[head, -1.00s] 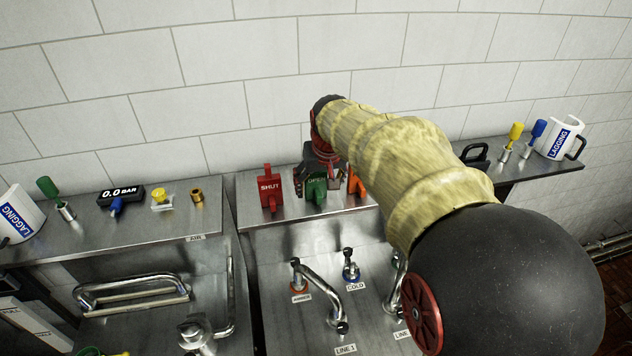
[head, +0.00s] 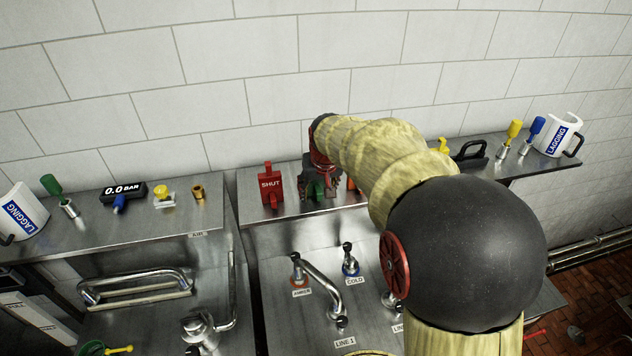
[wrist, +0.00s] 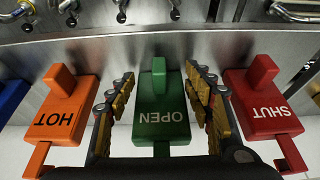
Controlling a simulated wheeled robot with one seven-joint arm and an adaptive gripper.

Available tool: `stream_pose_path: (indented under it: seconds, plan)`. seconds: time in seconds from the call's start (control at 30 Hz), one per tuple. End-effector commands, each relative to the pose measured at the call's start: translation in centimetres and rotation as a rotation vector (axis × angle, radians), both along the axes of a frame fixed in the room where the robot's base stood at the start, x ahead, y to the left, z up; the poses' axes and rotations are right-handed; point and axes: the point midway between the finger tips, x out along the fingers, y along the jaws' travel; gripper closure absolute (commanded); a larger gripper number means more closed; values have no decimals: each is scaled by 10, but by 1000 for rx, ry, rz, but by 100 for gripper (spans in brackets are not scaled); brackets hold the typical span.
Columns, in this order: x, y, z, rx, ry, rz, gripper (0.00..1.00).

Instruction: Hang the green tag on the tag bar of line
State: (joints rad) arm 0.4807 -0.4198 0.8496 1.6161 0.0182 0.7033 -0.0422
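The green tag (wrist: 162,117) reads OPEN and lies on the steel shelf; in the head view (head: 316,190) it is mostly hidden by my gripper. My gripper (wrist: 161,85) is open, with one finger on each side of the green tag. Gaps show between both fingers and the tag in the wrist view. In the head view my gripper (head: 318,184) points down at the tag. The tag bar cannot be made out for certain; a LINE 1 label (head: 345,342) shows on the steel panel below.
The red SHUT tag (head: 270,186) stands close beside the green one. The orange HOT tag (wrist: 66,107) is on the other side. A gauge (head: 122,194), a yellow-topped part (head: 162,196) and a brass fitting (head: 198,193) stand on the left shelf. Lagging pieces (head: 559,138) stand at the ends.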

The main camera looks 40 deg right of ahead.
Motion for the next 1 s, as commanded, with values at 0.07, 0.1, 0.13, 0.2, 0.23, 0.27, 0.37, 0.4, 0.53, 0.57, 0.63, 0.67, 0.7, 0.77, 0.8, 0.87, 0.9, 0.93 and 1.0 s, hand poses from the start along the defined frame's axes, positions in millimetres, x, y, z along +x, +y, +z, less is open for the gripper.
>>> stream_pose_path:
  seconds: [0.07,0.1,0.13,0.2,0.23,0.27,0.37,0.4,0.53,0.57,0.63,0.67,0.7,0.77,0.8,0.87,0.9,0.93,1.0]
  plan:
    - [0,0,0,0,0,0,55]
    - [0,0,0,0,0,0,57]
    - [0,0,0,0,0,0,58]
    - [0,0,0,0,0,0,62]
    - [0,0,0,0,0,0,64]
    - [0,0,0,0,0,0,66]
    - [0,0,0,0,0,0,72]
    - [0,0,0,0,0,0,74]
    - [0,0,0,0,0,0,81]
    - [0,0,0,0,0,0,83]
    - [0,0,0,0,0,0,83]
    - [0,0,0,0,0,0,83]
    - [0,0,0,0,0,0,83]
    - [0,0,0,0,0,0,83]
    - [0,0,1,0,0,0,83]
    - [0,0,2,0,-1,0,83]
    - [0,0,3,-1,-2,0,83]
    - [1,0,5,-1,-2,0,83]
    - [1,0,10,-2,-4,0,83]
